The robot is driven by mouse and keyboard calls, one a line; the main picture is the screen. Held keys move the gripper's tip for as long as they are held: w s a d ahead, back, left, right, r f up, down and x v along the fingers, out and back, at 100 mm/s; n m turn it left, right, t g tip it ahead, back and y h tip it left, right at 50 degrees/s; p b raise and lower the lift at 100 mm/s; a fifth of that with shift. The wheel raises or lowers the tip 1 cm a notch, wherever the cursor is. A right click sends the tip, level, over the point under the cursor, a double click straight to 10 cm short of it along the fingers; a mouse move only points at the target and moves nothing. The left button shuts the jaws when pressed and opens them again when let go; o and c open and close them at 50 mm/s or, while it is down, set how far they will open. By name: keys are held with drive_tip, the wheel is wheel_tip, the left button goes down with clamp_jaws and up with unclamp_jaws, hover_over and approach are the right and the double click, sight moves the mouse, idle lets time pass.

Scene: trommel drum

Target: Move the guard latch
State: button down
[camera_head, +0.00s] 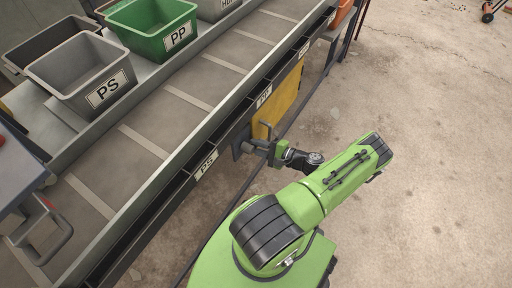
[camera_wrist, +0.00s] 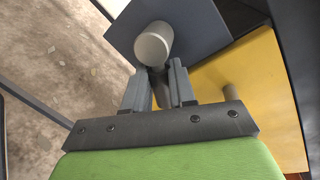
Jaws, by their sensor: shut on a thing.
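The guard latch shows in the wrist view as a light grey round bar end (camera_wrist: 153,43) in front of a dark blue-grey plate (camera_wrist: 205,22). My gripper (camera_wrist: 158,80) is shut on the latch bar, with one finger on each side just below its round end. In the head view my gripper (camera_head: 264,148) reaches the conveyor's side, at the dark plate (camera_head: 238,146) beside the yellow guard panel (camera_head: 288,98). The latch itself is mostly hidden there by my gripper. The yellow panel also fills the right of the wrist view (camera_wrist: 262,75), with a short peg (camera_wrist: 229,93) on it.
The conveyor belt (camera_head: 205,78) runs diagonally behind its side rail, with labels reading PS and PP. A grey PS bin (camera_head: 75,80) and a green PP bin (camera_head: 150,45) stand beyond it. A grey bent handle (camera_head: 45,240) is at the lower left.

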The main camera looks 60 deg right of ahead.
drive_tip(key=n, duration=0.1)
drive_tip(key=r+n+h+p, duration=0.1)
drive_tip(key=n, duration=0.3)
drive_tip(key=shift+d+r, duration=0.15)
drive_tip(key=shift+r, duration=0.2)
drive_tip(key=shift+h, duration=0.4)
drive_tip(key=c, duration=0.9)
unclamp_jaws()
drive_tip(key=shift+c, duration=0.2)
drive_tip(key=s+r+p, duration=0.1)
drive_tip(key=s+r, duration=0.2)
drive_tip(key=s, duration=1.2)
drive_tip(key=shift+s+d+p, duration=0.2)
drive_tip(key=shift+s+p, duration=0.05)
drive_tip(key=shift+p, duration=0.15)
